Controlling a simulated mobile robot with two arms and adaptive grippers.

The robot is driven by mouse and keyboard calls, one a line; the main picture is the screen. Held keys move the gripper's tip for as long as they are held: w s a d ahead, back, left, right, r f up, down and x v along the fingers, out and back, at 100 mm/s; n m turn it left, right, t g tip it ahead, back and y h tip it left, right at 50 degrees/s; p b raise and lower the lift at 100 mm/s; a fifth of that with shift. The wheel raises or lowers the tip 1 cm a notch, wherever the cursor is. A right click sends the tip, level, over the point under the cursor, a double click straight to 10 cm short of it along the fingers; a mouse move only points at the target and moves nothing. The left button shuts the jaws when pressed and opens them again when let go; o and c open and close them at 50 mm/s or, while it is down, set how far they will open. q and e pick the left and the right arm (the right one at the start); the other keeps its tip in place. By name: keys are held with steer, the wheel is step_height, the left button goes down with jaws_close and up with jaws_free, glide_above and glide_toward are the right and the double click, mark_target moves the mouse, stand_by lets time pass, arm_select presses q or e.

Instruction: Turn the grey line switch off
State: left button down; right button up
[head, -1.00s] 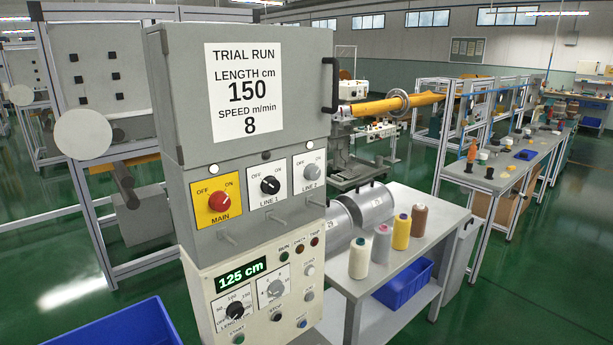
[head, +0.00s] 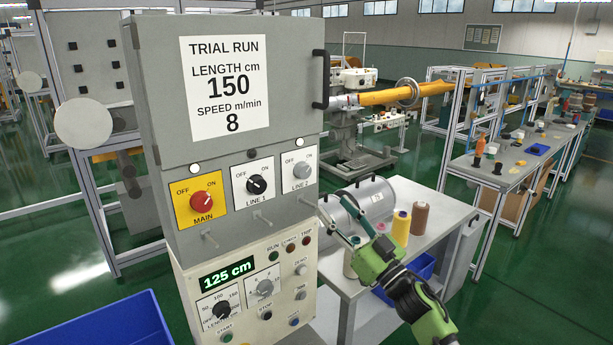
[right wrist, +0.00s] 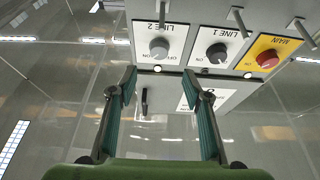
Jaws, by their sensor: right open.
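The grey line switch (head: 302,170) is a round grey knob on the white LINE 2 plate (head: 301,187), at the right end of the switch row. Its pointer is too small to read for certain. In the right wrist view the same knob (right wrist: 159,48) appears upside down, just beyond and between my fingertips. My right gripper (head: 332,198) is open and empty, below and right of the plate in the head view. Its two teal fingers also show in the wrist view (right wrist: 160,76), apart from the knob. My left gripper is not in view.
The black LINE 1 knob (head: 257,185) and red MAIN knob (head: 201,201) sit left of it. Pegs (head: 210,240) stick out below the switches. A black door handle (head: 320,79) is above. A table (head: 440,207) with thread cones (head: 419,218) stands right.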

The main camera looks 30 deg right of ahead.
mark_target(306, 175)
steer(key=p+x, duration=0.3)
steer(key=x, duration=0.7)
steer(key=shift+w+d, duration=0.1)
steer(key=shift+x, duration=0.9)
steer(key=shift+f, duration=0.15)
steer(key=c, duration=1.1)
